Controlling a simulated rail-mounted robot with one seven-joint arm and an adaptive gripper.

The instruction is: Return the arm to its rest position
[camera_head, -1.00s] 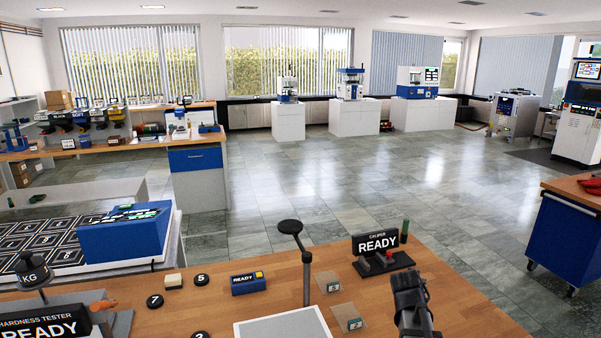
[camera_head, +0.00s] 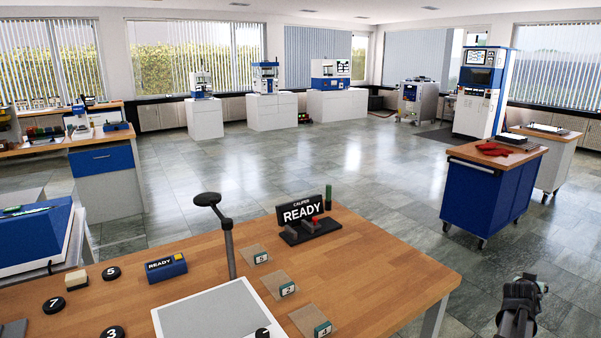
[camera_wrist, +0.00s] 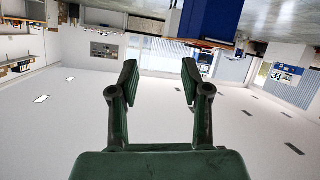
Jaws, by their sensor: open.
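My gripper (camera_head: 528,287) shows at the lower right of the head view, over the floor to the right of the wooden workbench (camera_head: 390,272). It is clear of the bench and touches nothing there. In the wrist view my gripper (camera_wrist: 160,85) has its two fingers spread apart with nothing between them. That view is upside down, with the white ceiling (camera_wrist: 160,130) filling its lower part, so the gripper points at the room rather than down at the bench.
On the bench stand a caliper stand with a READY sign (camera_head: 302,212), a lamp-like post (camera_head: 228,240), a white panel (camera_head: 218,312) and several numbered tags. A blue cart (camera_head: 487,200) stands beyond my gripper. Open tiled floor (camera_head: 340,160) lies between.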

